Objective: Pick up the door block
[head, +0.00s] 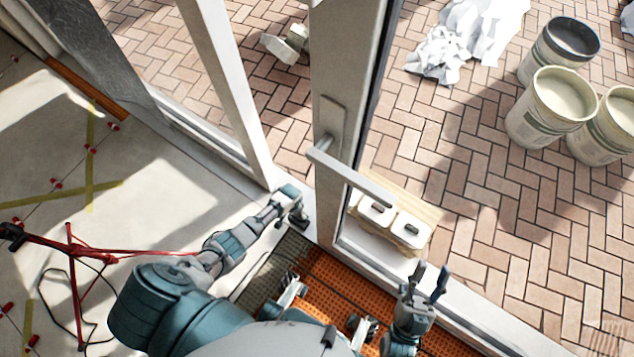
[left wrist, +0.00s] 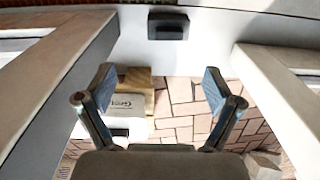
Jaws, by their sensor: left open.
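A small dark block (left wrist: 168,26), seemingly the door block, sits on the pale door sill at the top middle of the left wrist view. My left gripper (left wrist: 160,88) is open there, with its two fingers spread and nothing between them. The block lies beyond the fingertips, apart from them. In the head view my left gripper (head: 293,204) is low at the foot of the door frame, and I cannot clearly make out the block beside it. My right gripper (head: 430,279) has its fingers spread and empty, at the lower right near the sill.
The door (head: 352,120) with its lever handle (head: 345,172) stands upright between the arms. Two white boxes (head: 408,230) with dark grips stand outside on a wooden board. Several buckets (head: 550,108) stand on the brick paving. A red tripod (head: 72,245) stands on the left floor.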

